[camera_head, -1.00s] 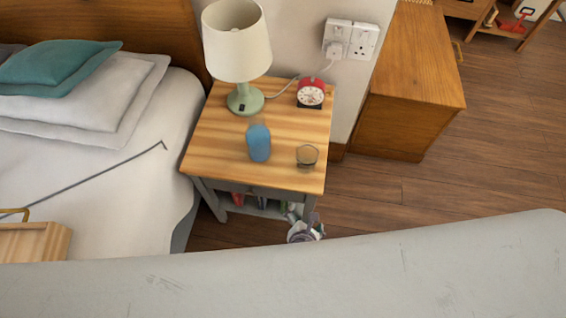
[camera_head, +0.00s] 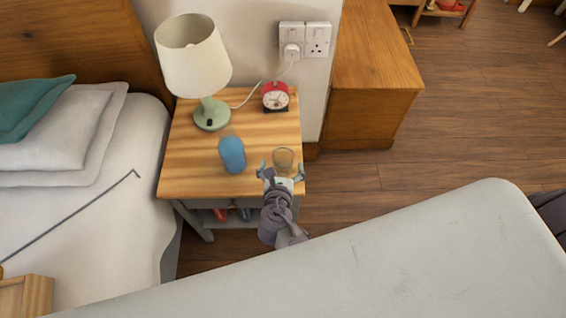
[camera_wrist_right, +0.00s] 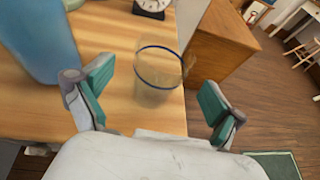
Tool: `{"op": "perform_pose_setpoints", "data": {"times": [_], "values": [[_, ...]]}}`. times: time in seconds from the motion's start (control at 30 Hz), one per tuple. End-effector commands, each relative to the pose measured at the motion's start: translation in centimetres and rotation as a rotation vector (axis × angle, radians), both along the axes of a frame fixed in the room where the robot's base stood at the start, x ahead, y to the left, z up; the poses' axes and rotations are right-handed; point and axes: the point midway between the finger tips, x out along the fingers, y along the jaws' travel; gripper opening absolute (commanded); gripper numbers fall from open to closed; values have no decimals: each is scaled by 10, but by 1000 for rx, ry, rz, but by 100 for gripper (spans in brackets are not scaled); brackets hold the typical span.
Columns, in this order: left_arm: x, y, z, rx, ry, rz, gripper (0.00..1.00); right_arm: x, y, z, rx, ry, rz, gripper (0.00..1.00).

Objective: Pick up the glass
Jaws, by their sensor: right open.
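The glass (camera_head: 284,158) is a small clear tumbler standing upright near the right front edge of the wooden nightstand (camera_head: 190,178). In the right wrist view the glass (camera_wrist_right: 158,72) shows a dark blue rim and stands just beyond and between the spread fingers. My right gripper (camera_head: 281,172) is open and empty at the nightstand's front edge, close in front of the glass. Its teal-padded fingertips also show in the right wrist view (camera_wrist_right: 155,92). I cannot tell whether a finger touches the glass. My left gripper is not in view.
A blue tumbler (camera_head: 232,154) stands left of the glass. Behind are a green lamp (camera_head: 211,114) and a red alarm clock (camera_head: 275,96). The bed (camera_head: 90,215) lies left, a wooden cabinet (camera_head: 372,100) right. Open floor (camera_head: 450,130) lies to the right.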

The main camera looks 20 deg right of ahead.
Motion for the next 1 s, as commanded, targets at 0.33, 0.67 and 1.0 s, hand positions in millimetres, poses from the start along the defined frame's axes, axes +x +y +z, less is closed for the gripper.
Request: {"op": "perform_pose_setpoints", "data": {"times": [0.33,0.67,1.0], "values": [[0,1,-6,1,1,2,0,35,-16,-22,0,0,0,95],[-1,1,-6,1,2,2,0,35,-16,-22,0,0,0,78],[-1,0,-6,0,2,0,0,35,-16,-22,0,0,1,23]]}}
